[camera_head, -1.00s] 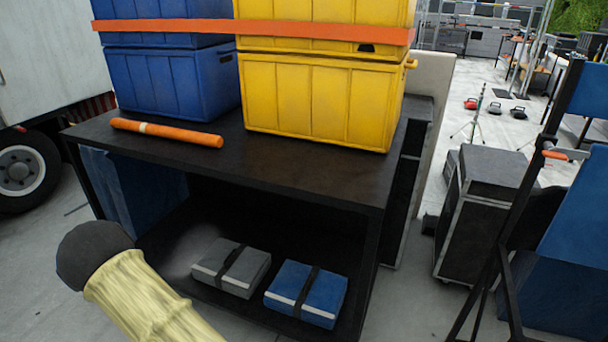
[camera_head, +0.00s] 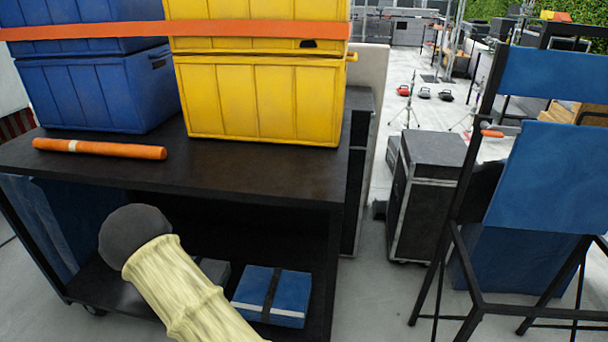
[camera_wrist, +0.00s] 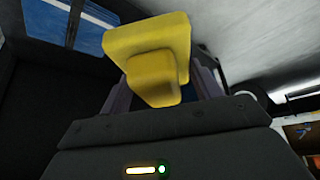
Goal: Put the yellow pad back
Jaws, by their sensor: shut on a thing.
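The yellow pad (camera_wrist: 150,42) is in my gripper (camera_wrist: 163,82) in the wrist view, with a finger on each side of it. The head view does not show the yellow pad or my gripper's fingers. There my arm, in a pale yellow sleeve with a dark rounded end, reaches across the front of the black cart (camera_head: 270,180). On the cart's lower shelf lie a blue pad with a dark strap (camera_head: 272,295) and a grey pad (camera_head: 216,271), which my arm mostly hides.
Blue crates (camera_head: 95,92) and yellow crates (camera_head: 262,98), bound by an orange strap, stand on the cart top. An orange roll (camera_head: 100,148) lies before them. Right are a black case (camera_head: 428,195) and a blue folding chair (camera_head: 555,180).

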